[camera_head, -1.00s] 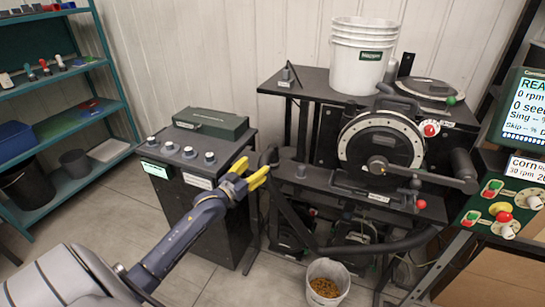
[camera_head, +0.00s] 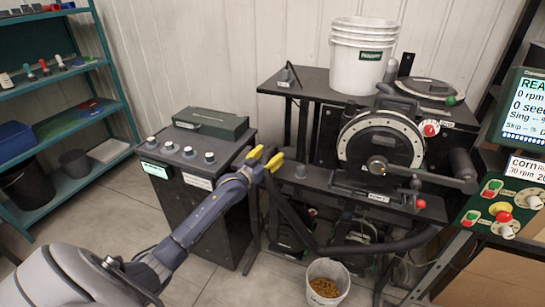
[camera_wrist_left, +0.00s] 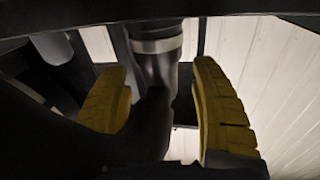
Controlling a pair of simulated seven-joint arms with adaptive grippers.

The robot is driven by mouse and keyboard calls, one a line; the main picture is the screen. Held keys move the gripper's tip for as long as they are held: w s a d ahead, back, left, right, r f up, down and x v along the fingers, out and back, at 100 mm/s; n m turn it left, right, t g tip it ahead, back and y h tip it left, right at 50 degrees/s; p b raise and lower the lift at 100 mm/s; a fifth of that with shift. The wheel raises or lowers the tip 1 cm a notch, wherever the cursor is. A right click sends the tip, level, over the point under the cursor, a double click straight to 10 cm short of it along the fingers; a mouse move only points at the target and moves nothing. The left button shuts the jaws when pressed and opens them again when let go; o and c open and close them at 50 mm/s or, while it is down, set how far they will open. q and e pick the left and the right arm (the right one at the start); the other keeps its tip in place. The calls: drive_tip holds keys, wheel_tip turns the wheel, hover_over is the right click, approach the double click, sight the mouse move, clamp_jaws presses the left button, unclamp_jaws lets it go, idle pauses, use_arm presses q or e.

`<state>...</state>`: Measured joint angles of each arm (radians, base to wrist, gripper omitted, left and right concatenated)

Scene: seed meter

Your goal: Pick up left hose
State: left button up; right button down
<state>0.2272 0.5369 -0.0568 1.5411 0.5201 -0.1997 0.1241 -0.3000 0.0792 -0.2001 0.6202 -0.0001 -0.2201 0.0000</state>
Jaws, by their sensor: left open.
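The left hose, a dark tube, shows in the head view as a black curve (camera_head: 372,248) running along the front of the machine and up towards my left gripper. My left gripper (camera_head: 266,156) has yellow fingers, spread apart, at the hose's upper end beside the machine's left edge. In the left wrist view, a dark hose end (camera_wrist_left: 156,72) with a pale band stands between the two open fingers (camera_wrist_left: 160,66), with gaps visible on both sides. The gripper and wrist hide much of the upper hose in the head view. My right gripper is not in view.
A black cabinet (camera_head: 205,222) with knobs and a green case stands close to the left of my gripper. The seed machine's dial (camera_head: 380,150) and crank are to the right. A bucket of grain (camera_head: 328,284) stands on the floor below.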

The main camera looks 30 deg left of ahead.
use_arm(q)
drive_tip(key=shift+w, duration=0.9)
drive_tip(key=shift+c, duration=0.5)
clamp_jaws()
